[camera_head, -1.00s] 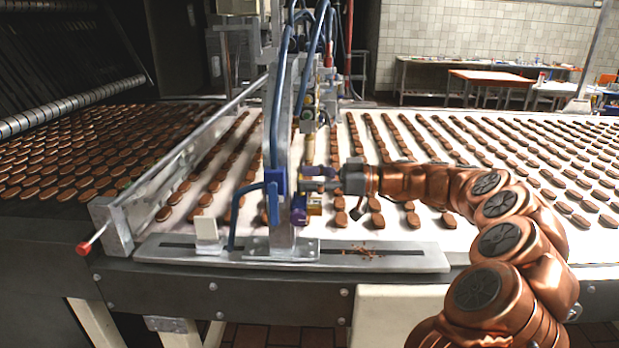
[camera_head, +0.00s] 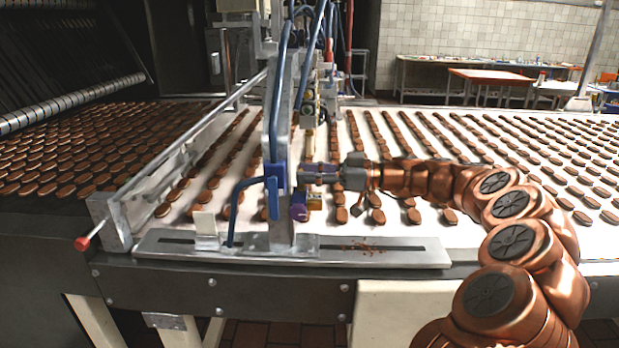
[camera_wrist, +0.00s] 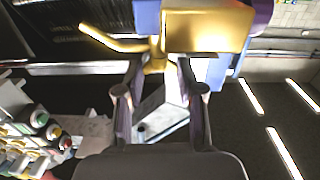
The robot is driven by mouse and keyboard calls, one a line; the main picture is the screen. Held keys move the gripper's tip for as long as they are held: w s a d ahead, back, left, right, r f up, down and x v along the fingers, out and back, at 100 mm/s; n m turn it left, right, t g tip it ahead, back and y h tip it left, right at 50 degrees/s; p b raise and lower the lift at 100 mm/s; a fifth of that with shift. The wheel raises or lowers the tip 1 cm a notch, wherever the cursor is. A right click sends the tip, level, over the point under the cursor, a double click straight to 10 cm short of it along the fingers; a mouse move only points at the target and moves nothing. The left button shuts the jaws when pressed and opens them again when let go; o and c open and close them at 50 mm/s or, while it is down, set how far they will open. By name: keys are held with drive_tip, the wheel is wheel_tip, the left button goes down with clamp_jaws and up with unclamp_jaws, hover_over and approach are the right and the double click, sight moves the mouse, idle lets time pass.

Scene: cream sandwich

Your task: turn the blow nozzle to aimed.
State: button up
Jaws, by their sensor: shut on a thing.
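A metal post (camera_head: 283,120) stands at the belt's near edge with a blue clamp block (camera_head: 275,180) on it. A brass block (camera_head: 315,203) and a purple round part (camera_head: 298,206) sit just right of the post. In the wrist view the brass block (camera_wrist: 205,28) fills the top, with a thin brass arm (camera_wrist: 105,40) reaching left. My gripper (camera_head: 308,174) is level beside the clamp. In the wrist view its fingers (camera_wrist: 160,70) are shut on brass just below the block. I take this brass piece for the blow nozzle; its outlet and aim are unclear.
Rows of brown biscuits cover the white belt (camera_head: 395,229) behind and beside the post. A slotted metal plate (camera_head: 390,256) with brown crumbs lies under the post. Blue hoses (camera_head: 240,205) hang close by. A red-tipped rod (camera_head: 83,243) sticks out at left.

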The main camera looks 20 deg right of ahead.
drive_tip(key=shift+s+a+f+m+t+h+b, duration=0.1)
drive_tip(key=shift+m+t+h+b, duration=0.55)
drive_tip(key=shift+b, duration=0.9)
drive_tip(key=shift+s+a+f+m+t+h+b, duration=0.15)
drive_tip(key=shift+m+t+b, duration=0.35)
drive_tip(key=shift+t+b, duration=0.75)
drive_tip(key=shift+s+r+m+t+h+b, duration=0.1)
drive_tip(key=shift+m+t+h+b, duration=0.4)
drive_tip(key=shift+b, duration=1.4)
drive_tip(key=shift+m+t+h+b, duration=0.45)
drive_tip(key=shift+t+h+b, duration=0.05)
drive_tip(key=shift+b, duration=0.15)
drive_tip(key=o, duration=1.2)
drive_tip(key=shift+c, duration=0.2)
drive_tip(key=v, duration=1.2)
